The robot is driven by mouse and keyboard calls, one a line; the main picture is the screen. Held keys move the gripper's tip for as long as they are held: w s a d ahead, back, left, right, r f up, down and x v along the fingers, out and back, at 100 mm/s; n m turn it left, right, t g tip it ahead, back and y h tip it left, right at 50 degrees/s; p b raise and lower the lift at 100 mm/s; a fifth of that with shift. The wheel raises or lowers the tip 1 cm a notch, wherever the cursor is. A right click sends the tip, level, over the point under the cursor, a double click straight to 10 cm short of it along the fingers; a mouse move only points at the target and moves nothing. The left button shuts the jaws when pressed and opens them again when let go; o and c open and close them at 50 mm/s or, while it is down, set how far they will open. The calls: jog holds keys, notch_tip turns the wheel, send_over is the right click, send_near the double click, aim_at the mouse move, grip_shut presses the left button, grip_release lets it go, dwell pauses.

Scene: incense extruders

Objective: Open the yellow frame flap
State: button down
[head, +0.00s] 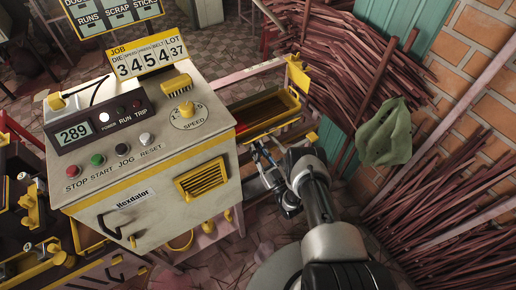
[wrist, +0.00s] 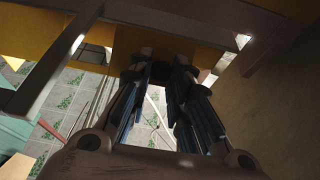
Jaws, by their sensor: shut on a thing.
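A yellow frame (head: 245,121) with a dark, reddish inside juts from the right side of the grey machine in the head view. My gripper (head: 261,150) reaches up to its near, lower edge from the front right. In the wrist view, a yellow panel (wrist: 186,57) of the flap lies straight ahead, mostly in shadow. My gripper (wrist: 160,75) has both fingers at this panel and is shut on a part of the flap. The held part is dark and largely hidden between the fingertips. I cannot tell how far the flap is swung.
The grey machine (head: 140,165) with buttons and a display stands left of my arm. Bundles of dark red sticks (head: 350,60) lean behind and at the right (head: 450,215). A green cloth-like thing (head: 385,133) hangs near the brick wall. Tiled floor shows below.

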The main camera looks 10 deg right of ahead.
jog(key=shift+f, duration=0.1)
dwell(0.3)
jog(key=c, duration=1.5)
grip_release()
